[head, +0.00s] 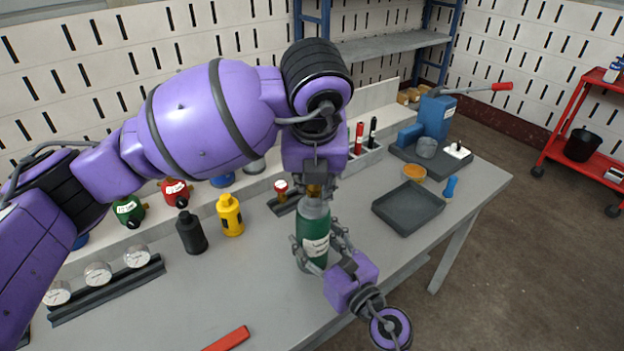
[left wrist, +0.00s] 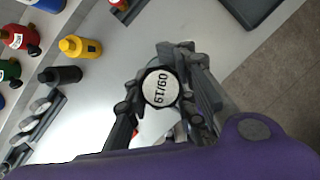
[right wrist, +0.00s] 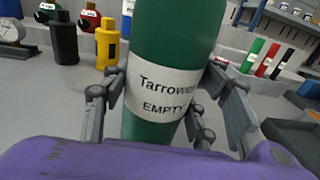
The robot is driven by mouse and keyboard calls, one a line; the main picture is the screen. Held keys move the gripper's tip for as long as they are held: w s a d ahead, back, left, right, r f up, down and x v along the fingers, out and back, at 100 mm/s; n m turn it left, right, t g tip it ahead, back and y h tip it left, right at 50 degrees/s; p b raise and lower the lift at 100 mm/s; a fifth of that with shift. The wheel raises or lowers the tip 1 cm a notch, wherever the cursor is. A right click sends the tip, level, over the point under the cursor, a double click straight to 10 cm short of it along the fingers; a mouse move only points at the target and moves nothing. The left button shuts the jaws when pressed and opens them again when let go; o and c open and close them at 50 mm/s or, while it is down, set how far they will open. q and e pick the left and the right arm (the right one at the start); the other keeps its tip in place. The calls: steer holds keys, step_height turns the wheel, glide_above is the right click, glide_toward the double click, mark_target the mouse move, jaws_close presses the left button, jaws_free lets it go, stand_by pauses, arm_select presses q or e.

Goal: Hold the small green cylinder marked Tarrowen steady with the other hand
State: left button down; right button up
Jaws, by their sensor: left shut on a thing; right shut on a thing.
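The small green cylinder (head: 315,236) has a grey shoulder and stands about upright near the table's front edge. In the right wrist view its white label (right wrist: 160,92) reads "Tarrowen" and "EMPTY". My right gripper (head: 320,247) is shut around its green body, one finger on each side. Whether the cylinder's base touches the table is unclear.
A yellow bottle (head: 230,215) and a black bottle (head: 190,232) stand left of the cylinder. Gauges (head: 97,273) sit in a rack at left. An empty dark tray (head: 408,207) lies at right. A red bar (head: 227,339) lies at the front.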

arm_select(q)
steer(key=shift+w+n, duration=0.15)
steer(key=shift+n, duration=0.15)
steer(key=shift+a, duration=0.1)
steer(key=n+y, duration=0.1)
steer(key=n, duration=0.2)
steer(key=shift+w+r+n+y, duration=0.15)
steer(key=shift+n+y, duration=0.45)
steer(key=shift+n, duration=0.6)
steer(key=shift+a+n+g, duration=0.1)
steer(key=shift+n+g, duration=0.2)
